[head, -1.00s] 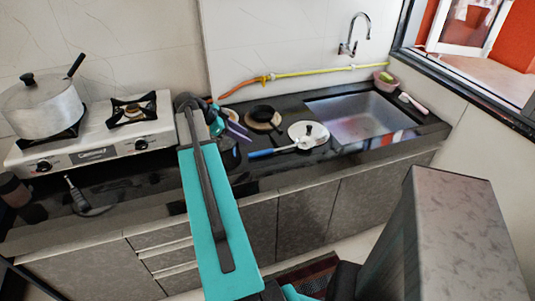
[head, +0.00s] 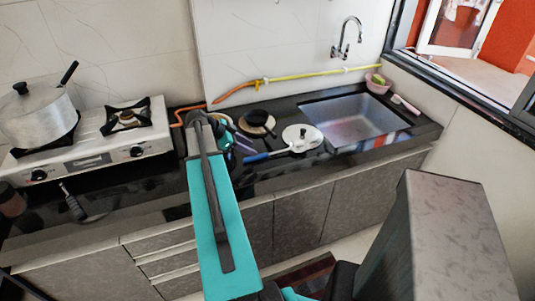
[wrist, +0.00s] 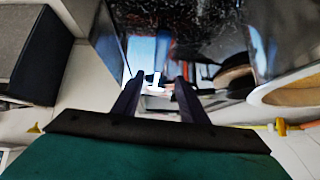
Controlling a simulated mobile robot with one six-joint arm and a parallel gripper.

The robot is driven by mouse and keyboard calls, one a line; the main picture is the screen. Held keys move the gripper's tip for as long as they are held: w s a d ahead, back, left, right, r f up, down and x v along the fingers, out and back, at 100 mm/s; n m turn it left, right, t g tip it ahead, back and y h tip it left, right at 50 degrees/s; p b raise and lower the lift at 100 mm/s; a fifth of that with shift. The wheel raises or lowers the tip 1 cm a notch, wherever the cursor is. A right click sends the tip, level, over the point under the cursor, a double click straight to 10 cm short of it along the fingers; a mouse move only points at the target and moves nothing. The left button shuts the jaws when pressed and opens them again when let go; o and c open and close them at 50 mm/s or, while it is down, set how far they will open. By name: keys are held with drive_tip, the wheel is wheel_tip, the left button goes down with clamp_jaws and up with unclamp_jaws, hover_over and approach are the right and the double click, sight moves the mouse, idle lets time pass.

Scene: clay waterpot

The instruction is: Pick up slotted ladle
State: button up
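I cannot tell for certain which utensil is the slotted ladle. One long-handled utensil (head: 70,203) with a dark grip lies on the counter below the stove in the head view. Another has a blue handle (head: 257,158) and lies beside a round white lid-like piece (head: 302,138), left of the sink. In the head view my gripper is mostly hidden behind my arm, near the counter left of the blue handle. In the wrist view my gripper (wrist: 157,97) has its two fingers apart, with nothing seen held between them. A small white shape (wrist: 156,81) shows beyond the fingertips.
A stove (head: 95,150) with a metal pot (head: 38,118) stands left. A small dark pan (head: 257,120) sits near the back wall, by a yellow and orange hose (head: 290,77). The sink (head: 355,120) is right, with a pink bowl (head: 376,84) behind. Cabinet fronts (head: 300,215) drop below the counter.

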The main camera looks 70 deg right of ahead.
sight(263, 154)
drive_tip(key=shift+x, duration=0.75)
drive_tip(key=shift+s, duration=0.1)
drive_tip(key=shift+p+x, duration=0.85)
drive_tip(key=shift+x, duration=0.1)
drive_tip(key=shift+p+x, duration=0.55)
drive_tip(key=shift+x, duration=1.05)
clamp_jaws()
